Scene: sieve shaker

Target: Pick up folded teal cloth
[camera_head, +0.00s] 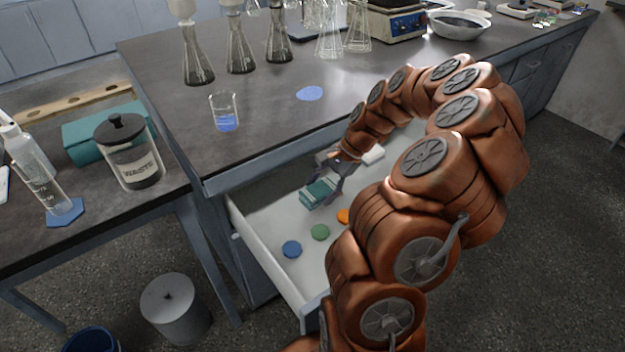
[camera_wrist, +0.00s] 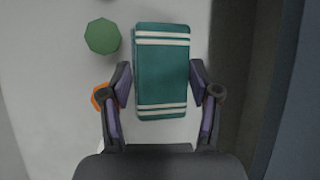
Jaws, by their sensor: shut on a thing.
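The folded teal cloth (camera_head: 318,193) is in the open drawer, near its back wall. In the wrist view the cloth (camera_wrist: 162,75) is a flat rectangle with white stripes at both ends. My gripper (camera_wrist: 160,84) has one finger at each long side of the cloth and is shut on it, near its striped lower end. In the head view my gripper (camera_head: 336,185) reaches down into the drawer from the right. Whether the cloth is lifted off the drawer floor I cannot tell.
The open drawer (camera_head: 262,245) also holds a blue disc (camera_head: 291,249), a green disc (camera_head: 320,232), an orange disc (camera_head: 343,216) and a white item (camera_head: 373,154). The bench above holds a beaker (camera_head: 225,112) and several flasks. A waste jar (camera_head: 128,152) stands on the left table.

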